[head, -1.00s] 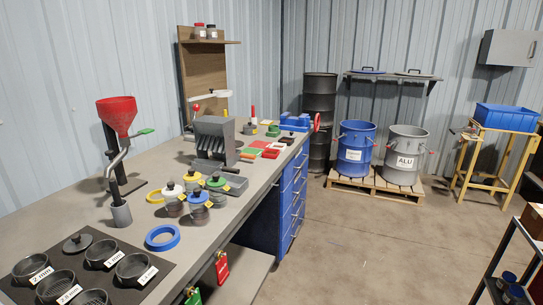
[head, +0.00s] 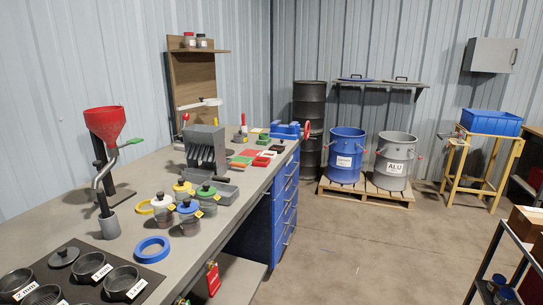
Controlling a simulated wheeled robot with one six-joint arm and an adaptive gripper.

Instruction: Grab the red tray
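On the long grey workbench (head: 135,187), a small flat red tray-like piece (head: 262,161) lies near the right edge, toward the far end. Another dark red piece (head: 277,149) sits just beyond it. They are small in the picture, so I cannot tell for sure which is the red tray or whether it holds anything. A green piece (head: 240,161) lies just to the left. My gripper is not in view.
A grey slotted rack (head: 205,148), lidded jars and a red funnel (head: 104,123) on a stand occupy the bench. A blue vise (head: 285,130) is at its far end. Blue drawers (head: 286,200) are below. The concrete floor (head: 345,240) to the right is open.

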